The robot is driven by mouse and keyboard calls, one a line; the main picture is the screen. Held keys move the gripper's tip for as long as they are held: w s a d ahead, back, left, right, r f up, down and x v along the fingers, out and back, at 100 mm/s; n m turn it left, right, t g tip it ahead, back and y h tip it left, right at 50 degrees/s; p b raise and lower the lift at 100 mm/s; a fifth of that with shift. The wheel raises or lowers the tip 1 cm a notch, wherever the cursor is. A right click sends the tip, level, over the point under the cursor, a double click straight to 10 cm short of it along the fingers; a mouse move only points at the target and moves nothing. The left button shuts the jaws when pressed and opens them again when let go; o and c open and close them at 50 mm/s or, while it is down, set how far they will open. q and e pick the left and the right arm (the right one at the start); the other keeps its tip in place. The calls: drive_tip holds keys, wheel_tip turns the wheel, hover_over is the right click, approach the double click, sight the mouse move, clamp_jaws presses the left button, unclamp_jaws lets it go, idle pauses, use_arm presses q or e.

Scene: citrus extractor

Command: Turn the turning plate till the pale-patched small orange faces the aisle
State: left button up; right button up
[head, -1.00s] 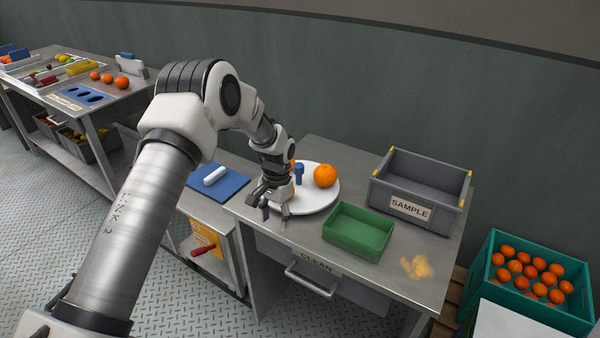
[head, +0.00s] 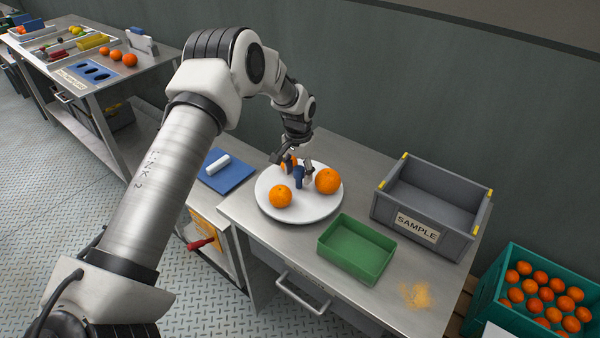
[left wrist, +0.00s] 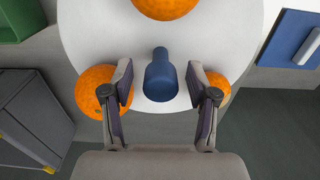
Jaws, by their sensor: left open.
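The white turning plate (head: 308,211) lies on the steel table with a blue upright knob (head: 299,182) at its middle. A small orange (head: 280,197) sits at its front left, a larger orange (head: 327,181) at its right, and another orange (head: 289,163) at the back, partly hidden by my gripper. My left gripper (head: 295,168) is open above the plate at the knob. In the left wrist view the knob (left wrist: 160,78) stands between the two spread fingers, with gaps on both sides. My right gripper is out of view.
A green tray (head: 357,270) stands in front of the plate's right side, with the grey SAMPLE crate (head: 415,228) behind it. An orange powder patch (head: 415,295) lies near the table's front. A blue board (head: 228,177) with a white piece is to the left.

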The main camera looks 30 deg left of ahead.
use_arm(q)
drive_tip(key=f, duration=0.2)
drive_tip(key=shift+w+f, duration=0.3)
drive_tip(key=shift+w, duration=0.1)
drive_tip(key=shift+s+r, duration=0.2)
drive_tip(key=shift+s, duration=0.05)
drive_tip(key=shift+c, duration=1.1)
clamp_jaws()
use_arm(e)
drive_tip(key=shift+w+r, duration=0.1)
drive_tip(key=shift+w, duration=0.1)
